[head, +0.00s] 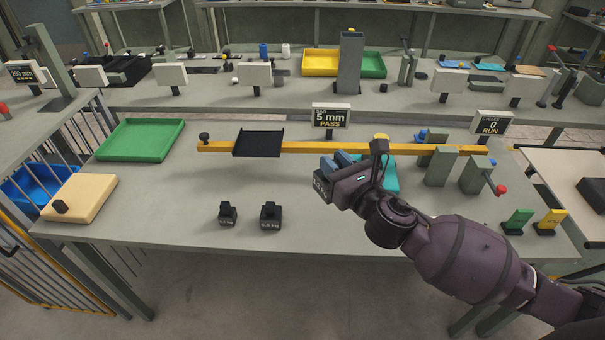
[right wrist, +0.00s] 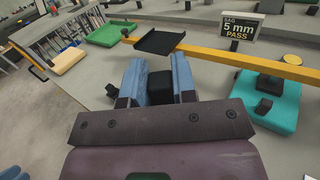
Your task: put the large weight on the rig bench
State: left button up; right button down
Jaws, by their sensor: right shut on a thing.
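My right gripper (head: 332,170) is shut on a large dark weight (head: 320,188) with white lettering, too small to read surely. In the right wrist view the weight's black top (right wrist: 160,84) shows between the blue fingers. The gripper holds it over the middle of the grey rig bench (head: 180,205); I cannot tell whether it touches the bench top. Two smaller dark weights, a small one (head: 227,214) and a medium one (head: 270,216), stand on the bench to its left.
A yellow beam (head: 215,147) with a black tray (head: 258,143) crosses behind the gripper. A sign (head: 331,117) reads 5 mm PASS. A teal block (head: 389,182) is partly hidden behind my arm. A green tray (head: 140,139) and a cream block (head: 80,197) lie left.

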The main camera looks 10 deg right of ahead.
jog(key=w, duration=0.1)
jog(key=w+r+n+y, duration=0.1)
jog(key=w+g+y+b, duration=0.1)
jog(key=shift+w+a+r+n, duration=0.1)
jog(key=shift+a+r+n, duration=0.25)
jog(key=shift+r+n, duration=0.05)
jog(key=shift+n+g+y, duration=0.3)
jog(key=shift+y, duration=0.4)
jog(key=shift+w+f+b, duration=0.25)
jog(key=shift+f+b, duration=0.85)
jog(key=shift+f, duration=2)
jog(key=shift+w+f+b, duration=0.2)
jog(key=shift+f+b, duration=0.95)
jog(key=shift+f, duration=1.9)
jog(key=shift+w+f+b, duration=0.25)
jog(key=shift+f+b, duration=0.85)
jog(key=shift+f, duration=2.3)
jog(key=shift+r, duration=0.1)
jog(key=c, duration=1)
grip_release()
jog(key=shift+f, duration=0.25)
jog(key=shift+o, duration=0.4)
pick_arm(q)
notch_tip(320, 180, down, 8)
jog(key=s, duration=0.1)
jog(key=shift+g, duration=0.4)
pick_arm(e)
jog(key=shift+s+r, duration=0.15)
